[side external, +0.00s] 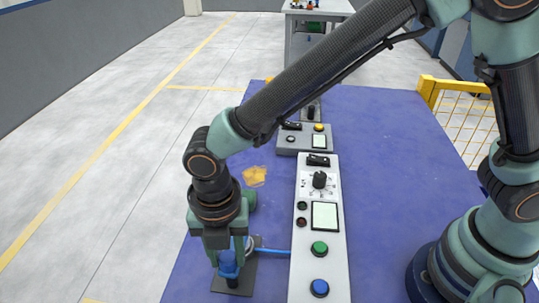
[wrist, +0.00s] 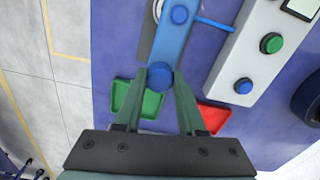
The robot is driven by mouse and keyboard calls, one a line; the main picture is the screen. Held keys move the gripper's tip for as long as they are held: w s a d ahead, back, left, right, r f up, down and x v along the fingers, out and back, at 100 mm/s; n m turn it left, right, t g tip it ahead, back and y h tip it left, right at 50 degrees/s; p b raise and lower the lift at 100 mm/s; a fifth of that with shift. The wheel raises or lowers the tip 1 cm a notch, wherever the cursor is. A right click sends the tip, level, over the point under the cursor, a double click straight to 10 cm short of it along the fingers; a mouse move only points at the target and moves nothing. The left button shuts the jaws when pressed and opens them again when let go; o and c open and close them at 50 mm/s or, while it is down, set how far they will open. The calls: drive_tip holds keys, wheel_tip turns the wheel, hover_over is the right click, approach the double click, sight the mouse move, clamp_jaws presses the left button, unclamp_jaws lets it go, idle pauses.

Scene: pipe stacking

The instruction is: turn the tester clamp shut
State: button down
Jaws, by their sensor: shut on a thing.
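The tester clamp's blue arm (wrist: 172,42) runs up the wrist view, with a round blue knob (wrist: 160,76) at its near end. My gripper (wrist: 160,84) has one finger on each side of this knob and is shut on it. In the side view my gripper (side external: 229,250) points down over the clamp (side external: 228,268), whose blue part shows between and below the fingers. A dark grey plate (side external: 245,274) lies under it. The fingers and wrist hide much of the clamp in the side view.
A blue tube (side external: 272,251) runs to the pale control panel (side external: 320,265) with green and blue buttons. A green tray (wrist: 150,103) and a red tray (wrist: 214,117) lie beside my fingers. A yellow patch (side external: 255,176) marks the blue table (side external: 400,150).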

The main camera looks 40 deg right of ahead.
drive_tip(key=shift+r+n, duration=0.1)
drive_tip(key=shift+n, duration=0.2)
drive_tip(key=c, duration=0.5)
unclamp_jaws()
wheel_tip(320, 180, up, 12)
idle(0.4)
